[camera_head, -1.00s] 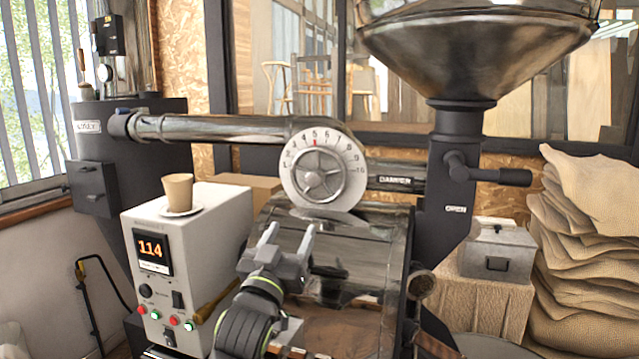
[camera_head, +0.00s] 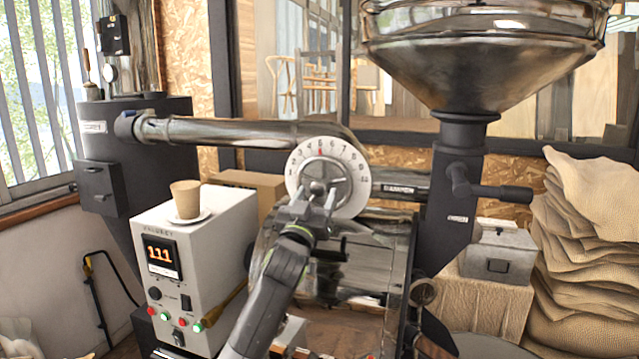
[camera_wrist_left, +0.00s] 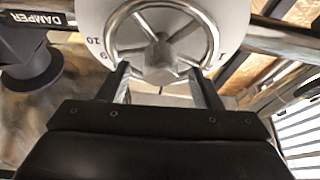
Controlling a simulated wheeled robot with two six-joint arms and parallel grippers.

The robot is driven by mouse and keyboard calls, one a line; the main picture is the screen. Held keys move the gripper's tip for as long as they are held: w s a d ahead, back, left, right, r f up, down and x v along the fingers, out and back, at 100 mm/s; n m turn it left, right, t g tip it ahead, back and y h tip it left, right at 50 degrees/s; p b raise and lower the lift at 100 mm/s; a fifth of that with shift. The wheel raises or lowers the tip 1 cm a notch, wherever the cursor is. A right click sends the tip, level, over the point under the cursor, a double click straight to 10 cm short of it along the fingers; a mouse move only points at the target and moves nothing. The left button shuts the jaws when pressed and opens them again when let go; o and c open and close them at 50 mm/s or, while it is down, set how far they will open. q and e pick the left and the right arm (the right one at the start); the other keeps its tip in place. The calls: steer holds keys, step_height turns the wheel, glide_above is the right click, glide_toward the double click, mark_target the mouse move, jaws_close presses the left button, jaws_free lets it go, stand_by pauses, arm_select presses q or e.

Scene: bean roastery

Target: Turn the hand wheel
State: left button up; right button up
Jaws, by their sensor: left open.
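The hand wheel (camera_head: 324,174) is a small spoked metal wheel in front of a round white numbered dial (camera_head: 358,182) on the roaster's pipe. A red mark shows at the dial's top. My left gripper (camera_head: 318,190) is open in front of the wheel's lower part and hides some of it. In the left wrist view, the wheel (camera_wrist_left: 160,50) shows its spokes and hub beyond the two fingers (camera_wrist_left: 160,86), which stand apart on either side of its lower hub area. I cannot tell whether the fingers touch it. My right gripper is not in view.
A white control box (camera_head: 215,240) reading 111 stands at left, with a paper cup (camera_head: 186,199) on a saucer on top. A black lever (camera_head: 500,192) juts out right below the steel hopper (camera_head: 485,65). Stacked sacks (camera_head: 585,250) and a metal box (camera_head: 498,256) are at right.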

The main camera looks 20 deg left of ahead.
mark_target(317, 193)
arm_select(q)
steer(key=shift+x, duration=1.6)
jaws_close()
